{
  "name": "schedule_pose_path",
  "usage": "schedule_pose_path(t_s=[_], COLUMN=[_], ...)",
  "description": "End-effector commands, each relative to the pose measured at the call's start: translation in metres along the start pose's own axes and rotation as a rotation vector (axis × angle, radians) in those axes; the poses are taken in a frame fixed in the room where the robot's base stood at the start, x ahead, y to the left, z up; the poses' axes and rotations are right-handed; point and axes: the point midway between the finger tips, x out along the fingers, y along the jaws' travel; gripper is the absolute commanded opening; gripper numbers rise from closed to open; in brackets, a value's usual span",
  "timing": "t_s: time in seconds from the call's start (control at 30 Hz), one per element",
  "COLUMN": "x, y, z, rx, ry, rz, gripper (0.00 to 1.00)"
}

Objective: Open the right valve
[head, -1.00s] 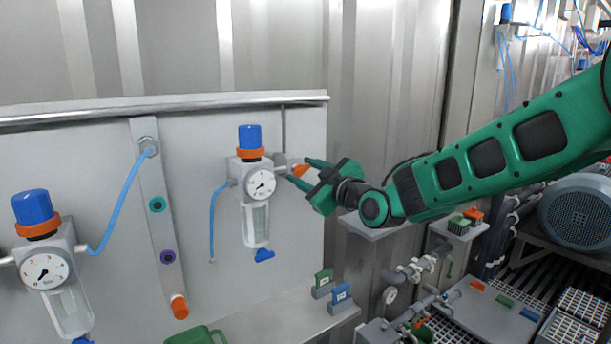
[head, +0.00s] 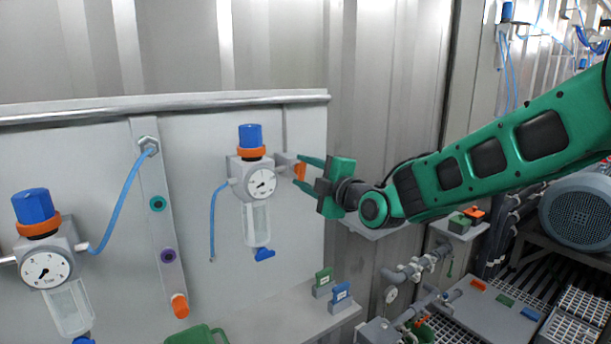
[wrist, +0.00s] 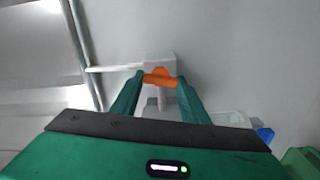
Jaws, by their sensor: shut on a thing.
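The right valve is a small grey block (head: 281,160) on the right side of the right-hand regulator (head: 256,213), with an orange handle (head: 299,171). In the wrist view the orange handle (wrist: 160,77) lies across between my two green fingers, in front of the grey valve body (wrist: 158,62). My gripper (head: 302,172) is shut on this handle, one finger at each end of it. In the head view the handle stands about upright. The regulator has a blue knob, an orange ring and a round gauge (head: 262,183); its needle is too small to read.
A second regulator (head: 48,270) hangs at the far left of the panel (head: 100,190). A strip with coloured ports (head: 157,204) is between them. Green and blue clips (head: 323,280) stand on the ledge below. Pipes and a motor (head: 580,215) are at the right.

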Motion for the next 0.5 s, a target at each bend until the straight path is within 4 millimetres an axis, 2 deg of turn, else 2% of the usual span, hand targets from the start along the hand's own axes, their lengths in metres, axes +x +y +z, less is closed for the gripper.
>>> schedule_pose_path(t_s=[0.5], x=[-0.0005], y=[-0.0030], z=[0.0030], rx=[-0.053], ry=[-0.006], rz=[-0.006], gripper=[0.18])
